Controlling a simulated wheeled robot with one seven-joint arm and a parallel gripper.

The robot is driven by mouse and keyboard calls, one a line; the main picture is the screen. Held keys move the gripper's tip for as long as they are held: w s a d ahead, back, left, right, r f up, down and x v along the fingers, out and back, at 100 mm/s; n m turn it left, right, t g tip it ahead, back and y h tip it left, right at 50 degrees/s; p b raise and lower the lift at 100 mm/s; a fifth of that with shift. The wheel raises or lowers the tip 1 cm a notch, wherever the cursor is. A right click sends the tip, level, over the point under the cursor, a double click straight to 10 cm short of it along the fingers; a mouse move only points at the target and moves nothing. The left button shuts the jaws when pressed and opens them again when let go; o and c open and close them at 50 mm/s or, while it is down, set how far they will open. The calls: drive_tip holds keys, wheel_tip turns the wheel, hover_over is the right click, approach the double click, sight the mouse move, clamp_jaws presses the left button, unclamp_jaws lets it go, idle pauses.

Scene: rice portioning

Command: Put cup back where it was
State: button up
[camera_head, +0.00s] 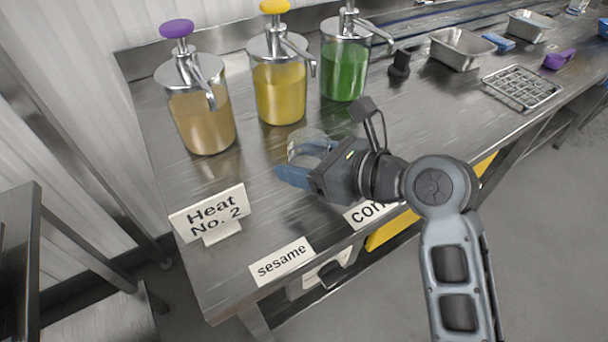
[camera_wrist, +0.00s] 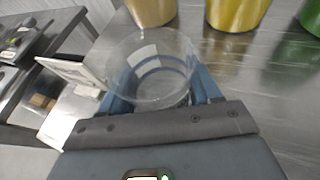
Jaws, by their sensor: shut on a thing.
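A clear, see-through cup (camera_wrist: 150,60) sits between the blue fingers of my gripper (camera_wrist: 160,92) in the wrist view. The cup looks empty. In the head view the cup (camera_head: 308,143) shows faintly at the fingers of my gripper (camera_head: 293,168), over the steel table (camera_head: 255,215). My gripper is shut on the cup. I cannot tell whether the cup's base touches the table.
Pump jars of tan sauce (camera_head: 205,120), yellow sauce (camera_head: 280,90) and green sauce (camera_head: 345,70) stand behind the cup. A "Heat No. 2" sign (camera_head: 210,212) stands at left. A "sesame" label (camera_head: 282,261) is at the front edge. Metal trays (camera_head: 461,48) are farther right.

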drive_tip(key=shift+f, duration=2.05)
drive_tip(key=shift+f, duration=0.1)
drive_tip(key=o, duration=1.2)
drive_tip(key=shift+s+d+r, duration=0.15)
drive_tip(key=shift+d+r, duration=0.1)
drive_tip(key=v, duration=1.1)
drive_tip(key=shift+s+r, duration=0.1)
drive_tip(key=shift+s, duration=0.05)
drive_tip(key=shift+d, duration=0.1)
